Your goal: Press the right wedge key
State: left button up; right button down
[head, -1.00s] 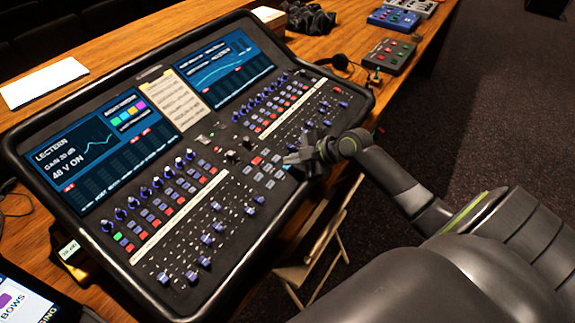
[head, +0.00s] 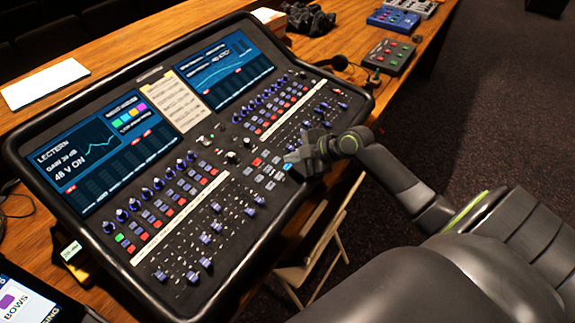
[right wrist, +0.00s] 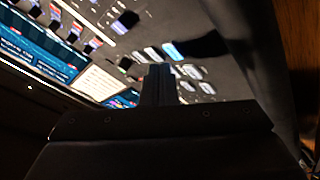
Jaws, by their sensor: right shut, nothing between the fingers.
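The mixing desk (head: 132,262) lies tilted on the wooden table, with two lit screens and banks of keys and faders. Small keys sit in a cluster (head: 266,177) near its front edge, right of centre; I cannot read which one is the right wedge key. A lit blue key (head: 288,167) is beside my right gripper (head: 293,158), which is shut and empty, low over this cluster. In the right wrist view, the fingertips (right wrist: 158,70) are among pale keys, with a blue-lit key (right wrist: 172,51) just beyond. Contact cannot be told. My left gripper is out of view.
White paper (head: 45,84) lies at the back left. A small box with coloured buttons (head: 389,56) and a blue box (head: 394,19) are at the back right. A folding chair (head: 318,245) stands below the desk's front edge. A tablet (head: 22,300) is at bottom left.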

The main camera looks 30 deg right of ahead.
aim_at(295, 171)
jog(key=shift+s+d+r+p, duration=0.1)
jog(key=shift+s+r+p, duration=0.05)
jog(key=shift+r+p, duration=0.95)
jog(key=shift+s+r+p, duration=0.1)
jog(key=shift+r+p, duration=0.6)
jog(key=shift+r, duration=0.75)
jog(key=shift+f, duration=0.1)
